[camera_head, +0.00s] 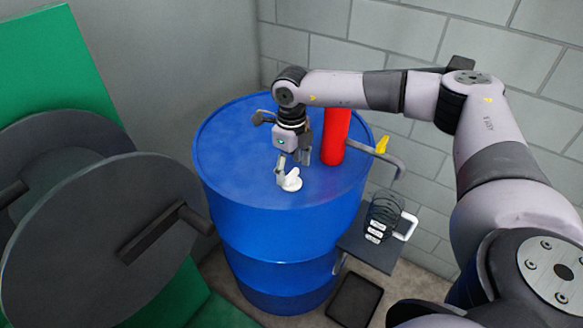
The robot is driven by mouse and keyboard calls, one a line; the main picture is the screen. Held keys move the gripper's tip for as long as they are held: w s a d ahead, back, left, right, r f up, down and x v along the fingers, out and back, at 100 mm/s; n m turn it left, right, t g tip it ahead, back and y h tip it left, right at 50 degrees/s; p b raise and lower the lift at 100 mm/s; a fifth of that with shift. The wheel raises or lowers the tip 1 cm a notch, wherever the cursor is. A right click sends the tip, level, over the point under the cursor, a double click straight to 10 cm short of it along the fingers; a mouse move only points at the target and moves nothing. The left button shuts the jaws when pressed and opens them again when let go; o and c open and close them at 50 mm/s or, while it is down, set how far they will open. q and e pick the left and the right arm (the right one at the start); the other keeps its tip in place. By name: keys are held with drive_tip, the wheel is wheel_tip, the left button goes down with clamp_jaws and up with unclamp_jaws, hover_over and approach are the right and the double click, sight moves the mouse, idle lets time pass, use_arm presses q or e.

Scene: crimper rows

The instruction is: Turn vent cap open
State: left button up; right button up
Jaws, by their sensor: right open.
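The white vent cap (292,181) sits on the flat top of the blue drum (235,160), a little right of the top's middle. A raised wing or lever shows on it. My right gripper (296,165) points down at the cap from above and behind, its fingers apart. One finger comes down beside the left side of the cap; the other is behind and to the right. Whether a finger touches the cap is hard to tell. My left gripper is not in view.
A red cylinder (335,138) rises close behind my right gripper. A grey pipe with a yellow lever (383,145) is at the drum's right rim. A dark shelf (372,254) holds a black coiled item. Large grey discs (95,240) stand left. The drum top's left side is clear.

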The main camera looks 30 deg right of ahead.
drive_tip(key=shift+f, duration=0.75)
drive_tip(key=shift+c, duration=0.4)
drive_tip(key=c, duration=1.1)
